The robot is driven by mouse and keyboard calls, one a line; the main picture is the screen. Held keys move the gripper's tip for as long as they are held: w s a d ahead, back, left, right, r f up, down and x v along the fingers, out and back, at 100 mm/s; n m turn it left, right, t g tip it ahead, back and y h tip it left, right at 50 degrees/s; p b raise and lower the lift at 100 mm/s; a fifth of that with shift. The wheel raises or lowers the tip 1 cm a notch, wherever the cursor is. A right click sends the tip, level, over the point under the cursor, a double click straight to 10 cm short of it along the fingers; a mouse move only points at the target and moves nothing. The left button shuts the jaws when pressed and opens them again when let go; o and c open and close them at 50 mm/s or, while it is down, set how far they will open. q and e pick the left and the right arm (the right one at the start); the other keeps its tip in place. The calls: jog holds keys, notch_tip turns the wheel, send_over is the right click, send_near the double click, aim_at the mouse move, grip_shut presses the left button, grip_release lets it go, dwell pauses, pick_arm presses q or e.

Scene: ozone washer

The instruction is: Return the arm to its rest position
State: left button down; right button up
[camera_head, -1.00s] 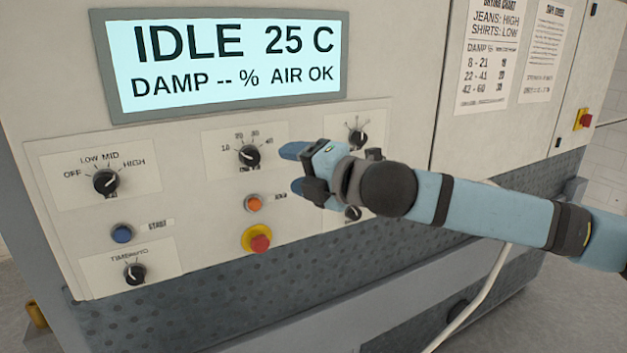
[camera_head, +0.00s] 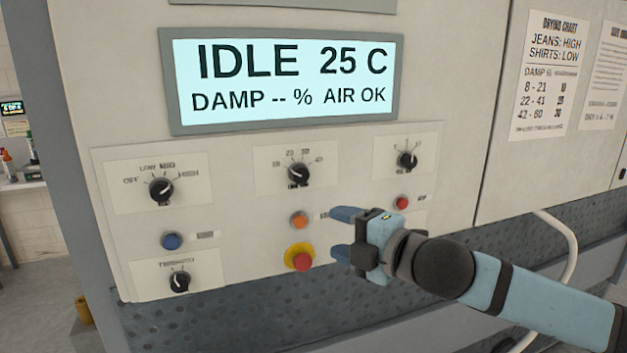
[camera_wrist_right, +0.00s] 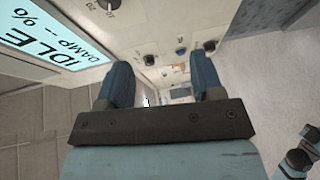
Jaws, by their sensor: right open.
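My right gripper (camera_head: 343,233) is in front of the lower right part of the machine's control panel (camera_head: 240,240). Its blue fingers are apart with nothing between them. In the right wrist view the two fingers (camera_wrist_right: 163,84) stand wide apart, with panel knobs seen beyond them. The right arm (camera_head: 540,305) comes in from the lower right. I cannot tell whether the fingertips touch the panel. My left gripper does not show in the head view.
The display (camera_head: 290,80) reads IDLE 25 C. Near the gripper are an orange button (camera_head: 299,220), a red stop button (camera_head: 302,261) on yellow and a red button (camera_head: 401,202). A pale hose (camera_head: 562,250) hangs at right. Open floor lies at left.

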jog(key=s+d+f+m+t+h, duration=0.15)
jog(key=s+f+m, duration=0.25)
jog(key=f+m, duration=0.7)
jog(key=s+d+f+m+g+h, duration=0.1)
jog(key=s+d+f+m+h, duration=0.2)
jog(key=f, duration=1.4)
jog(key=s+d+f+m+g+h, duration=0.1)
jog(key=s+d+f+m, duration=0.3)
jog(key=s+f, duration=0.5)
jog(key=s+d+f+m+h, duration=0.3)
jog(key=s+d+f+m, duration=0.2)
jog(key=s+f, duration=0.5)
jog(key=shift+f+g, duration=0.35)
jog(key=shift+f, duration=0.4)
